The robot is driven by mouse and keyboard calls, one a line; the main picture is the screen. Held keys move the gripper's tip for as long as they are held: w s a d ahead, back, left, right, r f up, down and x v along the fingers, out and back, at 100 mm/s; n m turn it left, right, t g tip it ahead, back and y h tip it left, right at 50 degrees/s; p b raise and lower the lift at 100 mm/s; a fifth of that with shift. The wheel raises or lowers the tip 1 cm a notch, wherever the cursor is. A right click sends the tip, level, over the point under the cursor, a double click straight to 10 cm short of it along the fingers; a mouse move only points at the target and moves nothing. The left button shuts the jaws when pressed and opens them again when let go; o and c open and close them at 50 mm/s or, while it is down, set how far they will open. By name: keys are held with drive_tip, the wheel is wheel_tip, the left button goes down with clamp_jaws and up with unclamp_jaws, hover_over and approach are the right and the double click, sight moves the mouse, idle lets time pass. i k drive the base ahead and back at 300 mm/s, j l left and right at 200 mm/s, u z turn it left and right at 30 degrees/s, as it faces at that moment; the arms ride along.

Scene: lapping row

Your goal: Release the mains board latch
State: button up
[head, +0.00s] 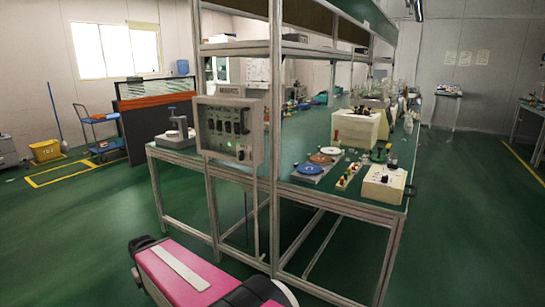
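The mains board (216,149) is a grey upright box fixed to the near left post of the workbench frame, left of the picture's middle. The latch is too small to make out. A pink and black part of my own arm crosses the bottom, well below and apart from the board. My gripper is not in view.
The green-topped bench (285,182) stands behind and to the right of the board, bearing discs, boxes and small tools. A blue trolley (97,118) and yellow bin (45,151) stand far left. Green floor (105,215) is clear at left and right.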

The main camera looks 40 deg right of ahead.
sight(242, 154)
drive_tip(key=z, duration=1.35)
